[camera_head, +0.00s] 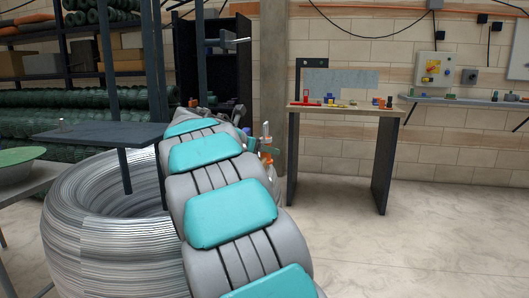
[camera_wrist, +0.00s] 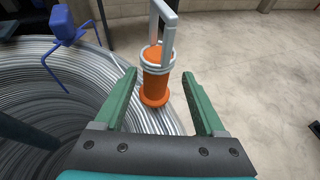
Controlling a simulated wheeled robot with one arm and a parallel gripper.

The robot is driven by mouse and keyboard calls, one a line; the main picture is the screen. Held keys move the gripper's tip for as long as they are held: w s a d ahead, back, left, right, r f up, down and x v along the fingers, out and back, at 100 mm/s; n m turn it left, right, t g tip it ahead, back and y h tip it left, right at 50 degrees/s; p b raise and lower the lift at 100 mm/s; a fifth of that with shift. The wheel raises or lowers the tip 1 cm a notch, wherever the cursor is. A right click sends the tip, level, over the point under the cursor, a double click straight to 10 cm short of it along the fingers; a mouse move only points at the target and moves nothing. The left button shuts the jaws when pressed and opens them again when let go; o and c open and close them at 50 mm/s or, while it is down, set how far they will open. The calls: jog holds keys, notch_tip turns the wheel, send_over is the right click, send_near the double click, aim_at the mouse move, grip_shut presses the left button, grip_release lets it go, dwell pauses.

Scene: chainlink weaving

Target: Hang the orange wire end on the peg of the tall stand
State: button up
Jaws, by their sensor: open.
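The orange wire end (camera_wrist: 157,85), an orange cylinder with grey bands and a pale grey loop handle on top, stands upright by the rim of the wire coil in the wrist view. My gripper (camera_wrist: 160,75) is open, its green fingers on either side of the orange body with visible gaps. A small orange part also shows beside my arm in the head view (camera_head: 267,157). What looks like the tall stand is a dark post (camera_head: 201,60) in the head view, with a pale peg-like piece (camera_head: 235,41) near its top. My arm hides its lower part.
The big wire coil (camera_head: 105,240) fills the lower left. A dark flat plate (camera_head: 95,135) is above it. A blue clamp-like thing (camera_wrist: 68,25) sits on the coil. A workbench (camera_head: 350,110) with small parts stands at the back. Floor to the right is clear.

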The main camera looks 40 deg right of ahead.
jog(key=x, duration=0.5)
jog(key=shift+w+d, duration=0.1)
jog(key=shift+w, duration=0.2)
grip_shut()
dwell(0.4)
